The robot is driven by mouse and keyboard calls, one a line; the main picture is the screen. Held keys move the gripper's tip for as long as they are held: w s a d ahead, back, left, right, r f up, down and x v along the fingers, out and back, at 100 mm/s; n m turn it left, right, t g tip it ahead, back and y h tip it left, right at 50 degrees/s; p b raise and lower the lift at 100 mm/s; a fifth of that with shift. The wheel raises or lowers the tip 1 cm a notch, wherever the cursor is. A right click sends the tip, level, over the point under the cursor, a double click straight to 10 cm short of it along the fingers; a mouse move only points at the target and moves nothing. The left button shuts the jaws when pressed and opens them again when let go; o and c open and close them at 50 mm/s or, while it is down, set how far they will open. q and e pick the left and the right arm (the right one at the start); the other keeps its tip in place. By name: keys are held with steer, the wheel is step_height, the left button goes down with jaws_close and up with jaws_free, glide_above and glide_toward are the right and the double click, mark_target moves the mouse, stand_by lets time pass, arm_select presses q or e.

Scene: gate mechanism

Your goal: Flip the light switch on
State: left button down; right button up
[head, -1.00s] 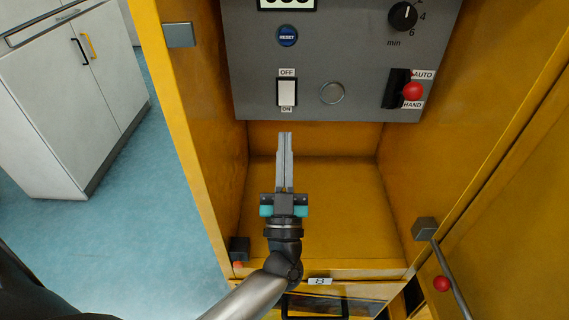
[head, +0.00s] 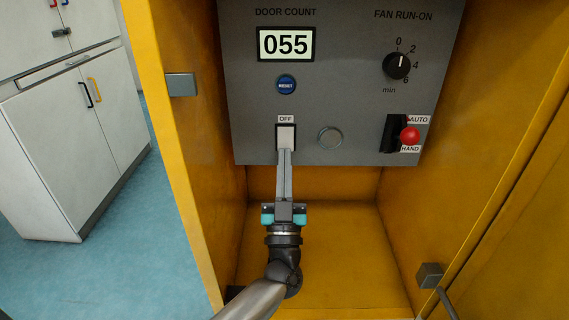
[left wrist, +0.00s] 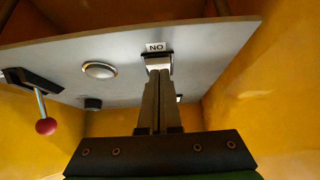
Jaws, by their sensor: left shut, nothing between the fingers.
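The light switch (head: 285,138) is a white rocker in a black frame on the grey panel, with an OFF label above it. My left gripper (head: 284,155) is shut and empty, its fingertips at the lower part of the switch in the head view and covering the ON label there. In the left wrist view the shut fingertips (left wrist: 159,68) reach up to the switch (left wrist: 158,61), close beside the ON label, which appears upside down. I cannot tell whether they touch it. My right gripper is not in view.
The grey panel (head: 355,120) also carries a display reading 055 (head: 286,44), a blue RESET button (head: 286,85), a round metal button (head: 330,138), a dial (head: 397,66) and a red-knobbed lever (head: 409,136). Yellow cabinet walls (head: 190,130) stand on both sides.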

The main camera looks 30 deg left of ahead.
arm_select(q)
steer(key=shift+w+a+f+b, duration=0.1)
steer(key=shift+f+b, duration=0.05)
steer(key=shift+b, duration=0.15)
steer(key=shift+w+a+t+b, duration=0.1)
steer(key=shift+w+t+b, duration=0.25)
steer(key=shift+b, duration=0.4)
steer(key=shift+s, duration=0.15)
steer(key=v, duration=1.5)
steer(key=shift+f+b, duration=0.25)
steer(key=shift+b, duration=0.15)
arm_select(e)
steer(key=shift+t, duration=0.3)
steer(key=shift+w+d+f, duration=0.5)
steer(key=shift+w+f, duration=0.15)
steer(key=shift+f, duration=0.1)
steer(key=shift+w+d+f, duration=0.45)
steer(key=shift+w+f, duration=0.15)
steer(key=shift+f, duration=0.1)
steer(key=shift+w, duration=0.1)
